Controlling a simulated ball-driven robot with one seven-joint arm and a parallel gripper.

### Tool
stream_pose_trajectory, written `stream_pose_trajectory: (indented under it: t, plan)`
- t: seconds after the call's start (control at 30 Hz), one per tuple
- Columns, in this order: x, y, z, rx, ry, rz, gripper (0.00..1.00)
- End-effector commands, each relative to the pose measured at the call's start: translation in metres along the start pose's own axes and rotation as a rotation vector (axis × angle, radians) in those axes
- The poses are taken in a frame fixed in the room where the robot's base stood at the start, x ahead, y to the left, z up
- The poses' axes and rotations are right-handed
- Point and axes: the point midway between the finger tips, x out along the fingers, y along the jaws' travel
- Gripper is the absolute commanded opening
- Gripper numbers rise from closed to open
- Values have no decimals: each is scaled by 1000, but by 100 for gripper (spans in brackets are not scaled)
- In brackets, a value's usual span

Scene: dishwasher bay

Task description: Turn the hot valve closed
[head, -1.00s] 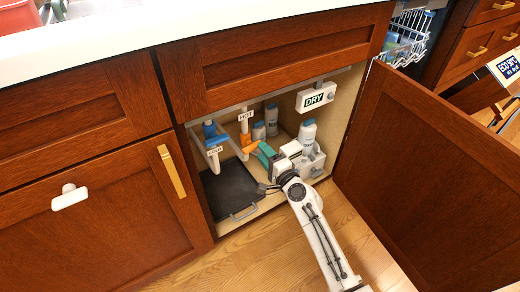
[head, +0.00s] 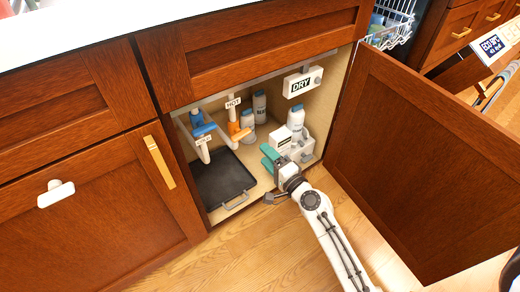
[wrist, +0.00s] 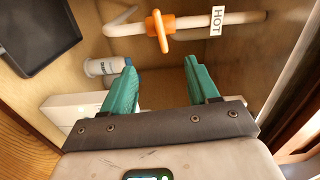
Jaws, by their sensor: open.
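The hot valve has an orange handle (head: 240,133) on a white pipe inside the open cabinet, below a HOT label (head: 233,103). In the wrist view the orange handle (wrist: 160,32) lies across the pipe, near the top centre. My gripper (head: 268,158) has teal fingers and is in the cabinet opening, right of and nearer than the valve. In the wrist view my gripper (wrist: 160,72) is open and empty, its fingertips pointing toward the valve with a gap between. Nothing touches the handle.
A blue-handled valve (head: 203,130) is left of the hot valve. A dark tray (head: 222,180) lies on the cabinet floor. Bottles (head: 296,118) stand at the back and right. A DRY box (head: 301,83) hangs above. The open door (head: 420,160) bounds the right side.

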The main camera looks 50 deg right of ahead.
Motion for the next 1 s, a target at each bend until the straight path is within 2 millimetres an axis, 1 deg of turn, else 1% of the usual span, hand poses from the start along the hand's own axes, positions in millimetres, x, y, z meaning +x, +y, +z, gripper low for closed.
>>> stream_pose_trajectory:
  t: [0.03,0.07,0.17,0.3,0.4,0.5,0.6,0.7,0.77,0.87,1.0]
  plan:
    - [1,2,2,-77,-2,2,64]
    - [1,3,2,-144,-2,4,67]
    - [3,5,4,-437,-3,9,77]
    - [5,3,8,-908,-3,10,90]
    - [7,0,11,-1205,-1,7,100]
    - [8,-4,13,-1430,3,4,100]
    - [8,-7,15,-1572,8,1,100]
    - [10,-9,15,-1634,10,0,100]
    - [14,-9,15,-1645,12,0,100]
    - [25,-9,15,-1643,12,0,100]
    - [48,-9,14,-1642,12,0,100]
